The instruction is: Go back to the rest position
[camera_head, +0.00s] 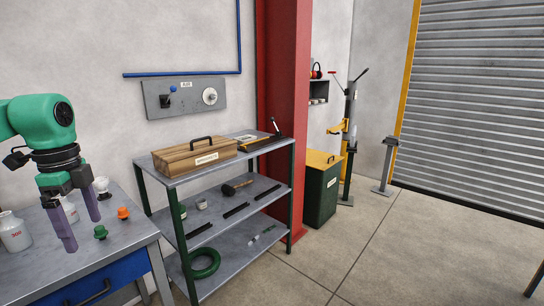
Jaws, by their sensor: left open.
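My left gripper (79,222) is at the left of the head view, at the end of a green arm. Its two purple fingers point down and stand apart, with nothing seen between them but a white bottle (71,212) behind. It hangs over the grey workbench (105,258). A green knob-like piece (100,232) and an orange one (123,213) lie on the bench just right of the fingers. My right gripper is not in view.
A white bottle with red marking (14,232) stands at the bench's left. A metal shelf (176,178) beside the bench holds a wooden box (195,157). A red column (283,90) and green cabinet (322,190) stand beyond.

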